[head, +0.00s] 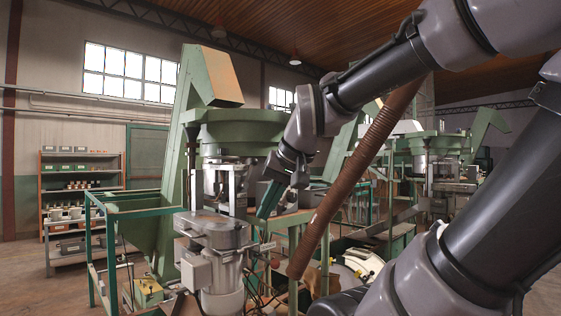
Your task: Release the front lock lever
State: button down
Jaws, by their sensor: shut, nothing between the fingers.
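My gripper (264,212) hangs from the arm near the middle of the head view. Its dark green fingers point down and are shut with nothing between them. They are in front of and just right of the metal mechanism (238,185) under the green bowl (241,133). A grey motor unit (220,232) stands below and left of the fingertips. I cannot pick out the front lock lever for sure. It may be small among the metal parts or hidden behind my gripper. I cannot tell whether the fingers touch anything.
A tall green hopper and chute (178,150) rises behind, with a green rail frame (104,250) at left. A brown ribbed hose (352,180) runs diagonally close to the right of my gripper. Shelves (82,185) stand far left. More machines (440,160) stand at right.

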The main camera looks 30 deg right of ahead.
aim_at(254, 161)
jog(key=i+l, duration=0.15)
jog(key=l, duration=0.2)
jog(key=i+l, duration=0.15)
jog(key=l, duration=0.25)
jog(key=i+l, duration=0.2)
jog(key=l, duration=0.15)
